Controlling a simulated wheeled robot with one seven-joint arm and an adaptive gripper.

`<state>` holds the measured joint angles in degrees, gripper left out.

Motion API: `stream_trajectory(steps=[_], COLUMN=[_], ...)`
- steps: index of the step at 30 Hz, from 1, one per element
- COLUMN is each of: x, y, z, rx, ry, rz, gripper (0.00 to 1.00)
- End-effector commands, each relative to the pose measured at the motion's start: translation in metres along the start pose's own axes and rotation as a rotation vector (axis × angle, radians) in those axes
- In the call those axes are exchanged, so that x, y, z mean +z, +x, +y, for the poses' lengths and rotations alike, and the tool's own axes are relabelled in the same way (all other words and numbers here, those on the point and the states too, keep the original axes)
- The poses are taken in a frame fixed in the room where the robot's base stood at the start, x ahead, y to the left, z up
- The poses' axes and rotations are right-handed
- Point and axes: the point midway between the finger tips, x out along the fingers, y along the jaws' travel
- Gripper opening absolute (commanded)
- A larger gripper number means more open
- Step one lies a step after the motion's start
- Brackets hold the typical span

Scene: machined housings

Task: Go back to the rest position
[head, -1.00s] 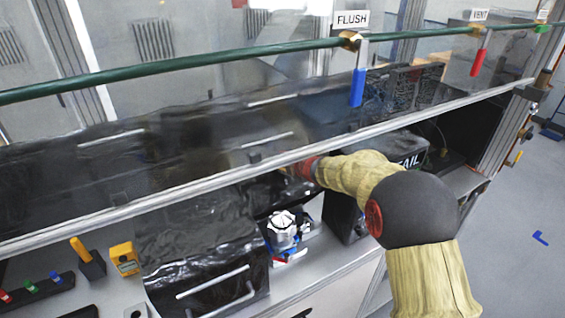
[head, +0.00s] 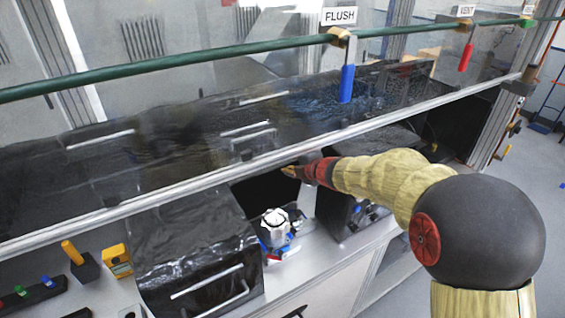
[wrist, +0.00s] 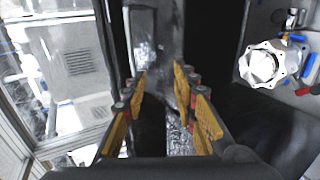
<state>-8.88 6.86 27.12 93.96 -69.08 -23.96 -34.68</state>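My gripper (head: 292,172) is in the gap under the long rail, above the bench and near the dark boxes. In the wrist view its two yellow-padded fingers (wrist: 160,80) stand apart with nothing held between them, so it is open. A silver machined housing with a lobed top (head: 275,222) sits upright on the bench, below and left of the gripper in the head view. It also shows at the right of the wrist view (wrist: 262,66), clear of the fingers.
A clear panel with a metal lower rail (head: 200,186) crosses above my forearm. A green pipe (head: 200,62) carries a blue FLUSH handle (head: 346,83) and a red one (head: 466,57). A black box (head: 190,245) stands left of the housing. Open floor (head: 535,170) lies right.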

Motion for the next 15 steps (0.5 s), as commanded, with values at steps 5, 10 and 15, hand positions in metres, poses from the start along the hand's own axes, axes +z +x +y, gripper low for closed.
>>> stream_trajectory(steps=[5,10,15], x=[0.0000,-0.0002,-0.0002], y=[-0.0112,-0.0121,-0.0120], z=[-0.0003,-0.0003,0.0000], rx=[0.000,0.000,0.000], ry=[0.001,0.000,0.005], rz=[0.000,0.000,0.000], gripper=[0.28,0.28,0.28])
